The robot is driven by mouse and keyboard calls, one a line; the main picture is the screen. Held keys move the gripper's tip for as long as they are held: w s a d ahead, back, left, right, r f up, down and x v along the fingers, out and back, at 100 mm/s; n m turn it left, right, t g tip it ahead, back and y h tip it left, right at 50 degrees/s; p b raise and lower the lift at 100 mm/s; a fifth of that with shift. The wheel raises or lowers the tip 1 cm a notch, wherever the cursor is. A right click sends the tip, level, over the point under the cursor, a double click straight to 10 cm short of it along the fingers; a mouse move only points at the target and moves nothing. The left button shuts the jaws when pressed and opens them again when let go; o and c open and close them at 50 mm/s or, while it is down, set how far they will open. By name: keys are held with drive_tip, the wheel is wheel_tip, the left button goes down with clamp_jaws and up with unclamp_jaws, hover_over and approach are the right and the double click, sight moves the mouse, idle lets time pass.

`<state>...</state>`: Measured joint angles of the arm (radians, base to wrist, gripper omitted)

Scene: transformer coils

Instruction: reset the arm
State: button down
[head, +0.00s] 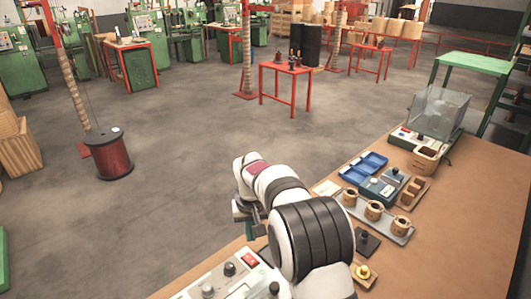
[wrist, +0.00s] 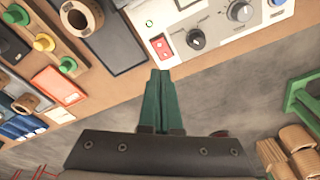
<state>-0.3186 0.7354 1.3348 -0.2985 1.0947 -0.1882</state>
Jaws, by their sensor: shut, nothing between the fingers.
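My arm reaches over the left edge of the brown workbench (head: 462,225) in the head view, and my gripper (head: 250,222) hangs at its end, mostly hidden behind the white wrist. In the wrist view my gripper (wrist: 161,75) shows its two green fingers together, with nothing between them. The fingertips point toward the bench edge, just below the red switch of a grey control box (wrist: 215,22). They appear apart from the box and from everything else on the bench.
The bench holds a tray of coils (head: 374,212), a blue bin (head: 363,168), a black pad with a knob (head: 366,241), a yellow-knobbed piece (head: 362,272) and a clear-covered machine (head: 438,112). Open floor (head: 190,190) lies left of the bench.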

drive_tip(key=s+d+r+m, duration=0.3)
drive_tip(key=s+d+r, duration=0.55)
drive_tip(key=s, duration=0.35)
drive_tip(key=s+d+m+g, duration=0.1)
drive_tip(key=s+d+m, duration=0.1)
drive_tip(key=s, duration=1)
drive_tip(key=s+d+m+y, duration=0.1)
drive_tip(key=s+d+m, duration=0.1)
drive_tip(key=s, duration=1)
drive_tip(key=shift+m+g, duration=0.4)
drive_tip(key=shift+m, duration=0.1)
